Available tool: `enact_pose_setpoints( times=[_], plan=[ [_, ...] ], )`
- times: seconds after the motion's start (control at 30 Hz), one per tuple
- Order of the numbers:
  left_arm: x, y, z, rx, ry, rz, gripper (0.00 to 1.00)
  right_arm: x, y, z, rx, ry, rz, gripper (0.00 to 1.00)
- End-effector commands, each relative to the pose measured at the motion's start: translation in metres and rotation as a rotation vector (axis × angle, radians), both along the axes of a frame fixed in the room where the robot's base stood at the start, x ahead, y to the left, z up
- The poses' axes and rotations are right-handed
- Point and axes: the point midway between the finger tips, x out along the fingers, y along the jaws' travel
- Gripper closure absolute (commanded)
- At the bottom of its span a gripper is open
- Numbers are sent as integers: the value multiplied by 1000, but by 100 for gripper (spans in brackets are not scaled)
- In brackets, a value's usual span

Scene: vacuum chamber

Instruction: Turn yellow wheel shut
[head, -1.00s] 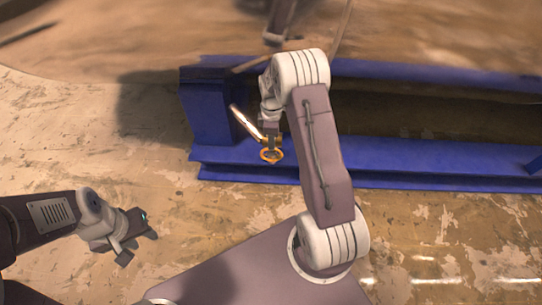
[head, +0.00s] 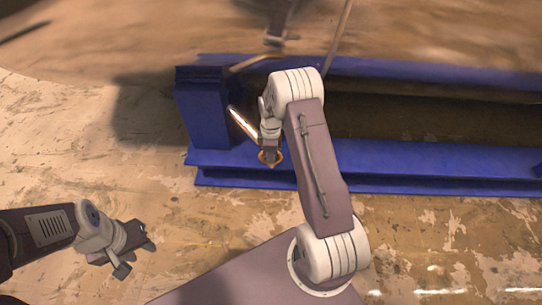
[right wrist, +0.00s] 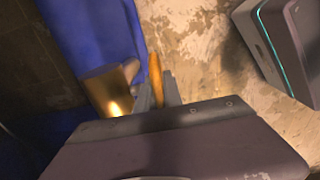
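The yellow wheel (head: 267,158) is a small ring at the end of a shiny pipe, by the blue frame's lower beam. In the head view my right gripper (head: 270,154) is over it and hides much of it. In the right wrist view the wheel (right wrist: 155,78) shows as an orange edge-on rim between the two fingers of my right gripper (right wrist: 157,90), with little or no gap on either side. A brass-coloured valve body (right wrist: 108,90) is just left of the fingers. My left gripper (head: 136,257) is open and empty above the floor at the lower left.
The blue frame (head: 390,165) runs across to the right, with a blue post (head: 200,110) at its left end. The shiny pipe (head: 241,124) slants beside the post. A large brown curved surface (head: 120,45) is overhead. The worn floor (head: 60,140) at left is clear.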

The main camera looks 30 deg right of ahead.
Motion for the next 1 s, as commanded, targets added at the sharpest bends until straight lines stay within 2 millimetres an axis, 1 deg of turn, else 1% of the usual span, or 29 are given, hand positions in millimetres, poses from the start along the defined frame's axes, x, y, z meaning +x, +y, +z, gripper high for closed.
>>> enact_pose_setpoints(
  times=[0.2,0.37,0.47,0.57,0.67,0.77,1.0],
  plan=[
    [0,0,-1,0,0,0,64,0,0,0,6,-3,-1,100],
    [0,0,-3,0,0,0,64,-1,-1,-1,44,-26,-5,100],
    [0,0,-7,0,0,0,64,-1,-2,-2,89,-54,-6,100],
    [0,0,-16,0,0,0,64,-1,-3,-4,151,-94,-8,100],
    [0,0,-31,0,0,0,64,-2,-5,-8,225,-140,-9,100],
    [0,0,-52,0,0,0,64,-2,-6,-12,306,-192,-9,100],
    [0,0,-108,0,0,0,64,-2,-7,-16,500,-313,-6,100]
  ],
)
